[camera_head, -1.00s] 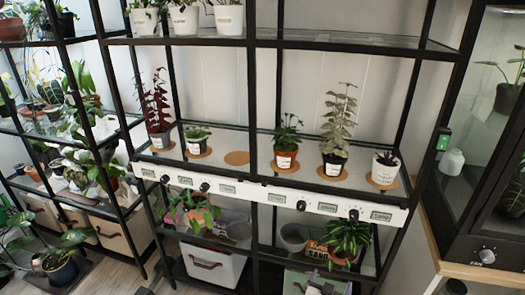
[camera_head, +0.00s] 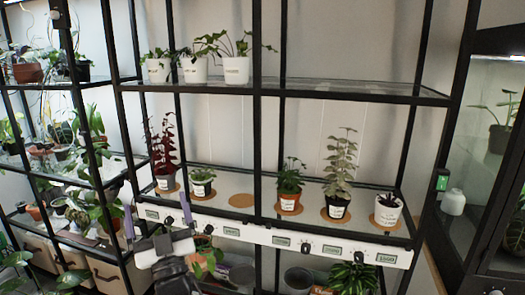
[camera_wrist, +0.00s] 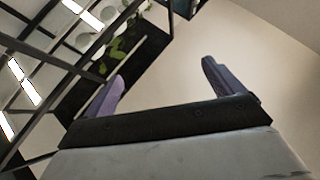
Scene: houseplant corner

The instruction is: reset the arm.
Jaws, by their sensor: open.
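My gripper (camera_head: 156,203) is in the lower left of the head view, in front of the plant rack. Its two purple fingers are spread wide and point upward, with nothing between them. The wrist view also shows my gripper (camera_wrist: 163,72) open and empty, its fingers apart against a plain pale wall. My dark wrist (camera_head: 172,275) shows below the white gripper body.
The black-framed rack has a middle shelf (camera_head: 225,182) with several potted plants on cork mats. A white control strip (camera_head: 262,233) with knobs runs along its front edge, close behind my gripper in the picture. A glass cabinet (camera_head: 478,150) stands at right.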

